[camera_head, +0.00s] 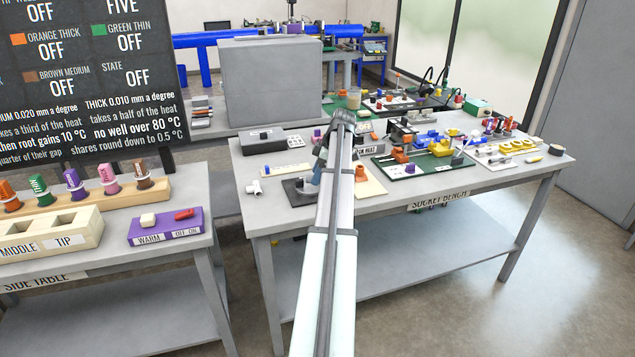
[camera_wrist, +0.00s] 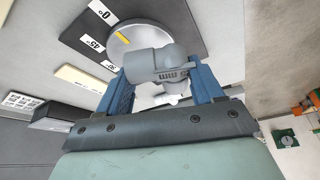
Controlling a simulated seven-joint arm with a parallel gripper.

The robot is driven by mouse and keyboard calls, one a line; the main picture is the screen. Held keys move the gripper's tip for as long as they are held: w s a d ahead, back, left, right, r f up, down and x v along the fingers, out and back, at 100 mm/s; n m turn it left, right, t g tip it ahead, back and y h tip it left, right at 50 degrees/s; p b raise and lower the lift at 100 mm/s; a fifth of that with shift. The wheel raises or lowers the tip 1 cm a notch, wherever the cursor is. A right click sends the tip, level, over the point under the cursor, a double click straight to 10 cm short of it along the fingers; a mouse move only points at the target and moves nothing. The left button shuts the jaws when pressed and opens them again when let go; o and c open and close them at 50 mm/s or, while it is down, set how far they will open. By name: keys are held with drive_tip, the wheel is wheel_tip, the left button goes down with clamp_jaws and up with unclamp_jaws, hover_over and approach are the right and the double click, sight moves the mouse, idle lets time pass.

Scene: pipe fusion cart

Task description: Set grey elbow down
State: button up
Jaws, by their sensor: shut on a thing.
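The grey elbow (camera_wrist: 146,64) is between the two blue fingers of my gripper (camera_wrist: 163,76) in the wrist view, and the gripper is shut on it. One end of the elbow overlaps a round silver disc (camera_wrist: 122,34) with a yellow mark. I cannot tell whether the elbow touches the disc. The disc sits on a dark square plate (camera_wrist: 153,14) with white angle labels. In the head view the plate (camera_head: 294,196) lies at the near left of the socket bench. My gripper (camera_head: 316,172) is over its right side there, and my arm hides the elbow.
A white fitting (camera_head: 254,188) lies left of the plate on the bench (camera_head: 352,213). A cream board (camera_head: 369,184) lies right of my arm, with a green board (camera_head: 424,163) of parts beyond.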

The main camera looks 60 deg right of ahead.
drive_tip(key=shift+f, duration=1.8)
drive_tip(key=o, duration=1)
drive_tip(key=shift+f, duration=0.1)
drive_tip(key=v, duration=1.2)
